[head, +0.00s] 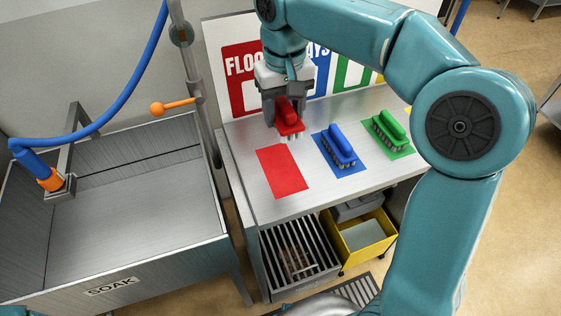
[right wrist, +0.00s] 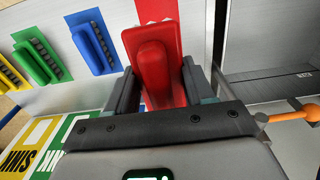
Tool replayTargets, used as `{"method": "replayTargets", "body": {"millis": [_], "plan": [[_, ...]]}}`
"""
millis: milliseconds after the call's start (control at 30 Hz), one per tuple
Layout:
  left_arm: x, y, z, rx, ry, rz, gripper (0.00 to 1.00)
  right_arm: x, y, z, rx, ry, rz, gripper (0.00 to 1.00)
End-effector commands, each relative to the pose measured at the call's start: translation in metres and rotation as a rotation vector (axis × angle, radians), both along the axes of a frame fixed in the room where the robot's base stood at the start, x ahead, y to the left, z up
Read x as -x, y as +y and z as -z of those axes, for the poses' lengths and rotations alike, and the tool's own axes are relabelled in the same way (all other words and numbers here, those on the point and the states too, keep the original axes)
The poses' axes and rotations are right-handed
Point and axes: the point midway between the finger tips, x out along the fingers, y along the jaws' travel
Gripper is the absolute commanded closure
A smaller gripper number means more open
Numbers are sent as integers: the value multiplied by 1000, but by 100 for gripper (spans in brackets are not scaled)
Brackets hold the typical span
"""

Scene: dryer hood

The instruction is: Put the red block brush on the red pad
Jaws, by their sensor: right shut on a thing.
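The red block brush (head: 288,117) is held by my right gripper (head: 284,112), which is shut on it above the steel table. In the right wrist view the red brush (right wrist: 153,60) sits between the two dark fingers of the gripper (right wrist: 155,85). The red pad (head: 283,172) lies flat and bare on the table, in front of the held brush in the head view. In the right wrist view a strip of the red pad (right wrist: 157,10) shows beyond the brush. My left gripper is not in view.
A blue brush (head: 338,143) on a blue pad and a green brush (head: 389,125) on a green pad stand to the right. A soak sink (head: 130,258) with a blue hose and an orange-ended lever (head: 158,108) is at left. A sign board (head: 238,65) stands behind.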

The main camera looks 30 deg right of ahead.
Motion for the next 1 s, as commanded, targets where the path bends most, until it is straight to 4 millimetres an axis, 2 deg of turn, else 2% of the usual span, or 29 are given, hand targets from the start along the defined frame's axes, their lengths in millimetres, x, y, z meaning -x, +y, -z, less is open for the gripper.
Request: {"method": "replayTargets", "body": {"millis": [33, 100, 200, 333, 567, 733, 833, 1000], "plan": [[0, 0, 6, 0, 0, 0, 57, 2, 0, 20, 0, 6, 1, 76], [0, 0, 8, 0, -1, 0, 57, 2, 0, 40, 0, 6, 2, 76], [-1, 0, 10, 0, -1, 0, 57, 3, 0, 69, 0, 6, 2, 76], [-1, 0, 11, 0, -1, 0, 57, 2, 0, 97, 0, 3, 2, 76], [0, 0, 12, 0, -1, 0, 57, 0, 1, 123, 0, 3, 2, 76], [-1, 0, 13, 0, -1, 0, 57, -2, 1, 150, 0, 3, 1, 76], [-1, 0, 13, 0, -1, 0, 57, -3, 1, 157, 0, 1, 1, 76], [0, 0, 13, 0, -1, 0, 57, -3, 1, 157, 0, 0, 1, 76]]}}
